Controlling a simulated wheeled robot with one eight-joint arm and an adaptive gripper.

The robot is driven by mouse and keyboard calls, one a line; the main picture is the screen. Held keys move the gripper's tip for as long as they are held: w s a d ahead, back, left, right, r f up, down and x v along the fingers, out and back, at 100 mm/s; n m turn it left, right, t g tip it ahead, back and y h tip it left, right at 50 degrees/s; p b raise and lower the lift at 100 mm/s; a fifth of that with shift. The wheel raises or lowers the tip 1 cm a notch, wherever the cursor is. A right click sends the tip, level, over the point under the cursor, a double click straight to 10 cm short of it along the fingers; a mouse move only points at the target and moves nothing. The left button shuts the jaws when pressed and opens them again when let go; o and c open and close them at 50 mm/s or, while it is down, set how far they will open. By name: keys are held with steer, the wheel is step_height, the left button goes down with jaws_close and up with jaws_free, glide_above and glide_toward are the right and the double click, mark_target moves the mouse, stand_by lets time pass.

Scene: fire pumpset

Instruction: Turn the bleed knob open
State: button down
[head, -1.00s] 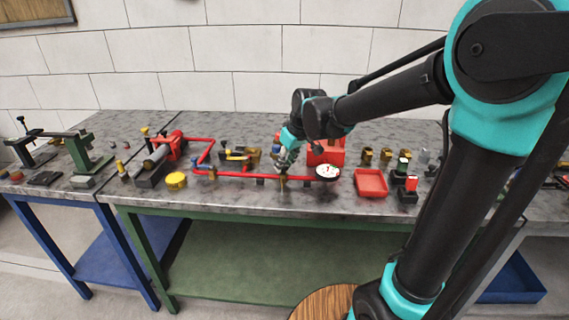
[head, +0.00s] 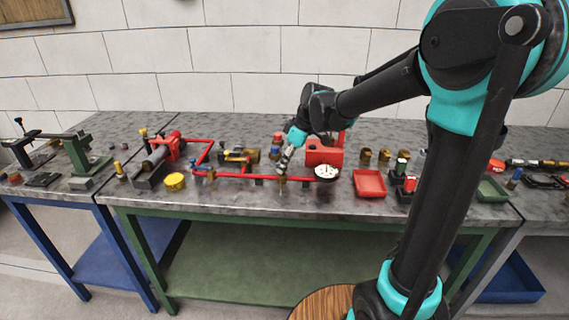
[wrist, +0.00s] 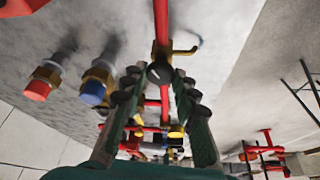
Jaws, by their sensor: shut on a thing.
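The bleed knob (wrist: 160,73) is a small dark round piece between my fingertips in the wrist view, on the red pipe (wrist: 161,22) with a brass spout (wrist: 185,50) beside it. My gripper (wrist: 161,80) is shut on the knob, with a finger on each side. In the head view my gripper (head: 283,168) points down at the brass bleed fitting (head: 281,184) on the red pipe, near the bench's front edge. The knob itself is too small and hidden there to tell its turn.
A white-faced gauge (head: 327,172) stands just right of my gripper, with a red box (head: 322,153) behind. A red tray (head: 370,183) lies farther right. The wrist view shows fittings with a red cap (wrist: 37,90) and a blue cap (wrist: 93,92) to the left.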

stand_by(0.3)
steer(key=c, duration=1.2)
jaws_free()
steer(key=shift+o, duration=0.2)
steer(key=v, duration=1.2)
